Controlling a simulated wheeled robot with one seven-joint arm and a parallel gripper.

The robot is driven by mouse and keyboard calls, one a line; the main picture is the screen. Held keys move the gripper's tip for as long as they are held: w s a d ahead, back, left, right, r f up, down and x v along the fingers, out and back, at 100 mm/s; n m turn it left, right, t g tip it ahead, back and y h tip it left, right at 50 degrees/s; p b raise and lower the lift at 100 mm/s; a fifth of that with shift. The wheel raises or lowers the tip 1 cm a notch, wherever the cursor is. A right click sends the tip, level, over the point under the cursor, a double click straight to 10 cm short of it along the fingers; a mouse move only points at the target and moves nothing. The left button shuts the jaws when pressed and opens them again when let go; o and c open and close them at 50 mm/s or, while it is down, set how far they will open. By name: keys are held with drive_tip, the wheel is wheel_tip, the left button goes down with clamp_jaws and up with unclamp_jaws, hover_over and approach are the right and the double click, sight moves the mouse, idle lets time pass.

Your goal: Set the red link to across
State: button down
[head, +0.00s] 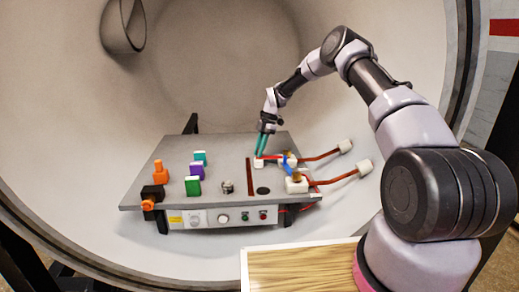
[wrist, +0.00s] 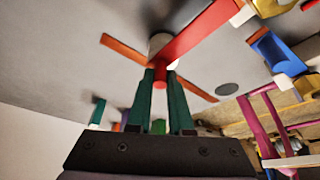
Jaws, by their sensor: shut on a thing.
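The red link is a flat red bar (wrist: 200,40) with a round red peg at one end. In the wrist view it slants from the peg up to the upper right, close to a white block (wrist: 243,15). In the head view its bar (head: 274,157) shows small, between a white post (head: 259,162) and a terminal at the right. My gripper (head: 258,154) has teal fingers pointing down over the post. In the wrist view my gripper (wrist: 160,82) is shut on the red link's peg. The peg's lower end and exact seating are partly hidden.
A blue link (wrist: 268,48) and brass terminals stand close by, with red rods (head: 320,155) running right. A dark red strip (head: 250,177) lies on the grey plate (head: 222,150). Orange (head: 160,172), purple (head: 197,170) and green (head: 193,186) blocks stand left. The furnace wall surrounds the plate.

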drive_tip(key=shift+s+n, duration=0.3)
drive_tip(key=c, duration=0.8)
unclamp_jaws()
drive_tip(key=shift+s, duration=0.1)
drive_tip(key=shift+r, duration=0.1)
drive_tip(key=v, duration=1)
drive_tip(key=shift+w+d+r, duration=0.15)
drive_tip(key=shift+w+r, duration=0.05)
drive_tip(key=shift+w, duration=0.05)
drive_tip(key=shift+r, duration=0.1)
